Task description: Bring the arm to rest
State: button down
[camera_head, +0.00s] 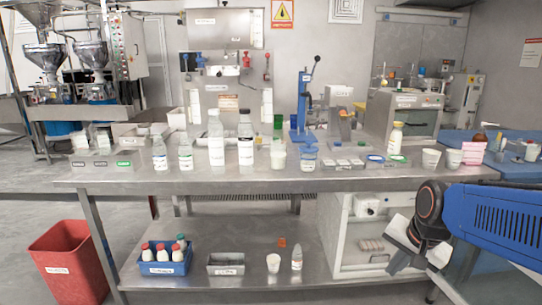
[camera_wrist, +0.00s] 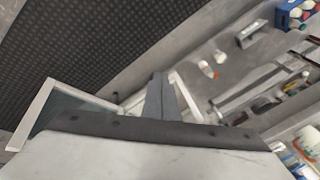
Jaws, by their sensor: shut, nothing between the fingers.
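My arm reaches in from the right edge of the head view, with a blue link and a dark wrist. My gripper (camera_head: 398,262) hangs low in front of the steel workbench (camera_head: 240,181), below its top edge and before the white cabinet under it. In the wrist view my gripper (camera_wrist: 160,85) shows its fingers together, with nothing held between them. The fingers appear apart from the bench and the cabinet.
Bottles (camera_head: 216,138), cups and small labelled dishes stand on the bench top. The lower shelf holds a blue crate (camera_head: 165,256) of bottles, a metal tray (camera_head: 226,264) and a cup (camera_head: 273,263). A red bin (camera_head: 75,262) stands at left. A blue table (camera_head: 512,168) is at right.

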jog(key=s+a+n, duration=0.1)
jog(key=s+n, duration=0.7)
jog(key=s, duration=0.5)
jog(key=shift+s+a+r+n, duration=0.3)
jog(key=shift+s+a, duration=0.05)
jog(key=shift+s, duration=0.05)
